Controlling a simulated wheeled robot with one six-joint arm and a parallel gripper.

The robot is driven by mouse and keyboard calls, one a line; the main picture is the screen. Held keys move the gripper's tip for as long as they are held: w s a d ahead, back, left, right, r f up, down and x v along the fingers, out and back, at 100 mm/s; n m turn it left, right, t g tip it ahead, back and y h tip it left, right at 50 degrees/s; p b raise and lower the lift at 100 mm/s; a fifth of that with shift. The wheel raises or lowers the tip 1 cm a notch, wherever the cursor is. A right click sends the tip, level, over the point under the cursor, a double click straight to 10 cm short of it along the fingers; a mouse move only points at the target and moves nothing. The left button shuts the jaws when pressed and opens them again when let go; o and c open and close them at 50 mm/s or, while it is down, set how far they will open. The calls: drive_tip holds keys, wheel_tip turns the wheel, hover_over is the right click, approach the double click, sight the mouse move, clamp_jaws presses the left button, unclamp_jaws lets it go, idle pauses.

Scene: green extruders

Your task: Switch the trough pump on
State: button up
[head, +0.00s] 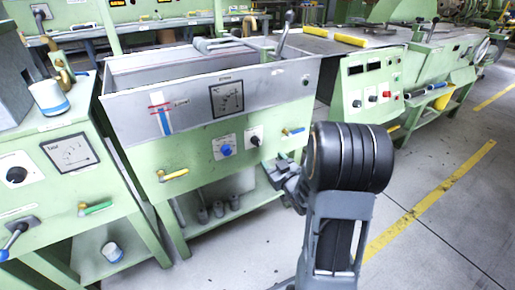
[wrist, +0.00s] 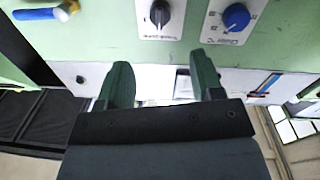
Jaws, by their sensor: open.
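The green trough unit (head: 235,170) has a grey metal trough (head: 205,122) on top. Its front carries a black rotary switch (head: 255,141) on a white plate and a blue knob (head: 226,150) to its left. In the wrist view, the black switch (wrist: 160,13) is at the top middle and the blue knob (wrist: 236,17) at the top right. The lettering is too small to read surely. My gripper (wrist: 161,62) is open and empty, its green fingers apart and pointing toward the panel. The black switch appears beyond the fingertips, between their lines, with no contact visible.
A blue-and-yellow valve handle (wrist: 45,12) sticks out beside the switch. Another valve (head: 172,175) is lower left on the panel. A neighbouring green machine (head: 75,160) stands left, and a control cabinet (head: 368,88) right. The floor (head: 440,190) at right is clear.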

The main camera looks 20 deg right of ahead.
sight(258, 144)
drive_tip(key=w, duration=0.4)
drive_tip(key=w+b, duration=0.1)
drive_tip(key=w, duration=0.3)
drive_tip(key=w+b, duration=0.1)
drive_tip(key=w, duration=0.3)
drive_tip(key=shift+a, duration=0.4)
drive_tip(key=c, duration=0.9)
